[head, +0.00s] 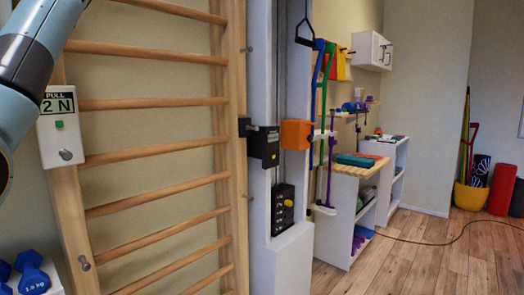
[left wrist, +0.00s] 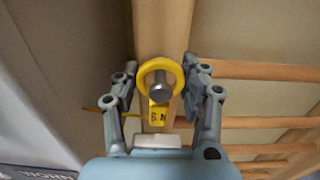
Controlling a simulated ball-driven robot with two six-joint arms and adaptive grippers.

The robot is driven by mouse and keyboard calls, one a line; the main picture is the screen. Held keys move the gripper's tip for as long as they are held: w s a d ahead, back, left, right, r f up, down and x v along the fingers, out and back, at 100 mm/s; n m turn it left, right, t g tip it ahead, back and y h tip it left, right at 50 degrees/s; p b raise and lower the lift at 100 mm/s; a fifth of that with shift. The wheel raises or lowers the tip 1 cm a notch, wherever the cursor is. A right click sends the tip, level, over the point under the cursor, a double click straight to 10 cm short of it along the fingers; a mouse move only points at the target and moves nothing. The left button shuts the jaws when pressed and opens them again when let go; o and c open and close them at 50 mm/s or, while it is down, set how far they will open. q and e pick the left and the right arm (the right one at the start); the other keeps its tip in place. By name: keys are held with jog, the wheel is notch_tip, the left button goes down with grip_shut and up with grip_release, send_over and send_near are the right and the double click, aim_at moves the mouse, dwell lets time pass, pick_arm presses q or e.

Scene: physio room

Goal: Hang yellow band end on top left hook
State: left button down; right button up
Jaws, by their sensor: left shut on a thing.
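In the left wrist view, my left gripper (left wrist: 160,88) is shut on the yellow band end (left wrist: 148,66), a yellow ring with a tag marked "6 N" below it. A round grey metal hook end (left wrist: 159,92) shows inside the lower part of the ring, in front of a wooden post (left wrist: 163,25). I cannot tell how far the hook passes through the ring. A thin yellow strand (left wrist: 95,110) shows left of the fingers. In the head view, only my left arm shows at the upper left; the gripper, band end and that hook are out of sight. My right gripper is in neither view.
Wooden wall bars (head: 150,103) stand close at the left. A white box (head: 62,135) reading "PULL 2 N" is on their left post, with a metal peg (head: 84,262) lower down. Blue dumbbells (head: 33,275) lie lower left. Open wooden floor (head: 425,260) is at right.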

pick_arm(q)
jog(key=shift+f, duration=0.45)
dwell(0.3)
jog(key=c, duration=0.6)
grip_release()
jog(key=shift+o, duration=0.8)
jog(key=b+v, duration=0.1)
jog(key=v, duration=0.7)
